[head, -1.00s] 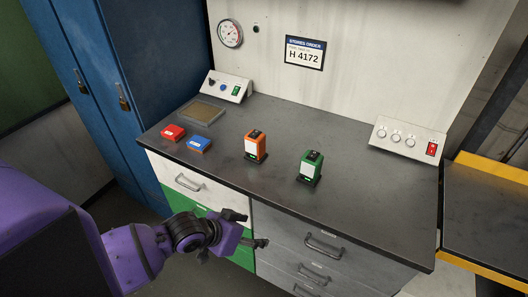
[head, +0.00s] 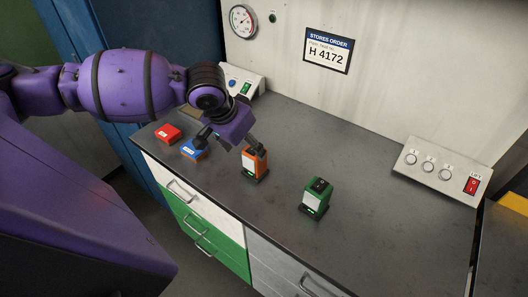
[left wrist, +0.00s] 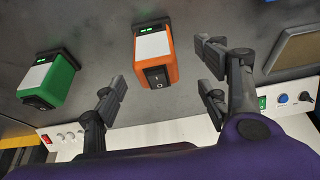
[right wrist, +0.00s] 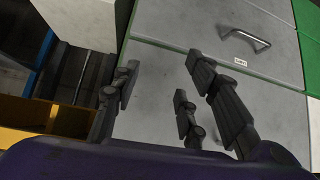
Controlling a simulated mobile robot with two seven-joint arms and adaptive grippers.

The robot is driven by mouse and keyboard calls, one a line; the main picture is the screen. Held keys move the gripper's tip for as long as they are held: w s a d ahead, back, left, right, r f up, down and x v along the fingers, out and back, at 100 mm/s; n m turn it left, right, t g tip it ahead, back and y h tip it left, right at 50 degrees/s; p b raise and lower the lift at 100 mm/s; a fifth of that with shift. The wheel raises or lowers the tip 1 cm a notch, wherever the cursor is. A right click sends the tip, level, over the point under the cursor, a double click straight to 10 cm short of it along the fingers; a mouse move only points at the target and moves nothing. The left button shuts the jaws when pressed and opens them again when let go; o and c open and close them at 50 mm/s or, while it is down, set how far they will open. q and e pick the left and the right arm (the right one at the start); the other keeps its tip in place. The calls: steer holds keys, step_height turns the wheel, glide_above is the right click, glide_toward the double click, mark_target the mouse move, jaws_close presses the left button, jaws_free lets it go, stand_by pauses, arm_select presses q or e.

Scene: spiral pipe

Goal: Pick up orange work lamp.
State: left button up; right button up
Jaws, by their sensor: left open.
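The orange work lamp (head: 256,166) stands upright on the dark worktop, with a white front panel and a black base. In the left wrist view the lamp (left wrist: 155,52) shows its switch end between my open fingers. My left gripper (head: 230,143) is open and empty, just behind and left of the lamp; one finger overlaps the lamp's top in the head view. I cannot tell whether it touches. The left gripper (left wrist: 161,84) also shows in its own wrist view. My right gripper (right wrist: 158,80) is open and empty in front of grey drawers, outside the head view.
A green lamp (head: 316,196) stands to the right of the orange one. A red box (head: 167,133) and a blue box (head: 191,151) lie to the left. A switch panel (head: 440,170) stands at the right rear. The worktop (head: 370,225) is clear further right.

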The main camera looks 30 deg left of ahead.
mark_target(250, 153)
arm_select(q)
steer(key=x, duration=0.3)
steer(key=shift+s+d+f, duration=0.2)
steer(key=shift+f, duration=0.15)
steer(key=x, duration=0.3)
steer(key=shift+w+d+r+b, duration=0.1)
steer(key=shift+w+r+b, duration=0.05)
steer(key=shift+b, duration=0.2)
steer(key=shift+w+f, duration=0.2)
steer(key=shift+f, duration=0.2)
steer(key=c, duration=0.7)
steer(key=shift+r, duration=0.1)
steer(key=c, duration=0.8)
arm_select(e)
steer(key=s+f, duration=0.2)
steer(key=s, duration=0.1)
steer(key=shift+d, duration=0.2)
steer(key=shift+r, duration=0.1)
